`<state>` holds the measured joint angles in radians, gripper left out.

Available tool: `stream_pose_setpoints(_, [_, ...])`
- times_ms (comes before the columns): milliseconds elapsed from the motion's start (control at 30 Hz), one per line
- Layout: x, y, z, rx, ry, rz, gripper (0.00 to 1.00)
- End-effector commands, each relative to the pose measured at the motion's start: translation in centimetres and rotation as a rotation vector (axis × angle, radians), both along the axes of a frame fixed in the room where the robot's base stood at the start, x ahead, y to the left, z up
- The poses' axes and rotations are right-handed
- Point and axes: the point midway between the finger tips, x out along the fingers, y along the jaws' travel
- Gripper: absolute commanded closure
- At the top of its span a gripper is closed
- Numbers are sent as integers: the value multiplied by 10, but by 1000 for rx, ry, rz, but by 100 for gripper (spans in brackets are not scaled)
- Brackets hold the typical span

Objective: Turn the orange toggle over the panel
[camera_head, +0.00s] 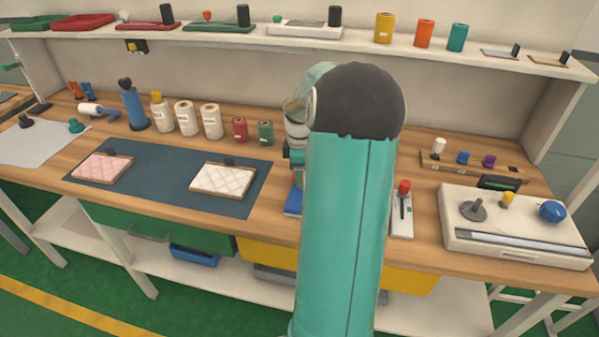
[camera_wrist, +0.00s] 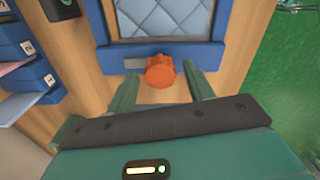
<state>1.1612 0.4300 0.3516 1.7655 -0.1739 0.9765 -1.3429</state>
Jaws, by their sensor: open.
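In the wrist view the orange toggle (camera_wrist: 160,72) sits on the near bar of a blue frame (camera_wrist: 205,54), beside a small grey plate. The frame surrounds a pale quilted panel (camera_wrist: 160,18), cut off by the top of the picture. My gripper (camera_wrist: 162,86) is open, with its two green fingers on either side of the toggle. I see gaps between the fingers and the toggle. In the head view my teal arm hides the gripper and toggle. A blue corner (camera_head: 293,201) beside the arm may be part of the frame.
Blue labelled boxes (camera_wrist: 35,95) stand left in the wrist view. Bare wood lies around the frame, with green floor beyond the right edge. In the head view a red-topped device (camera_head: 403,212) and a white machine (camera_head: 515,241) stand right of my arm; a dark mat (camera_head: 150,180) lies left.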

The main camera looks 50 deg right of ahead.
Motion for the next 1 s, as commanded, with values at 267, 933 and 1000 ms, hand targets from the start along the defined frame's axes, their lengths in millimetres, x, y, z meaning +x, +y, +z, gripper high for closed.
stream_pose_setpoints(267, [0, 0, -1, 0, 0, 0, 52])
stream_pose_setpoints(933, [1, 0, 0, -1, 0, -80, 92])
stream_pose_setpoints(1000, [1, 1, 0, -1, -1, -118, 92])
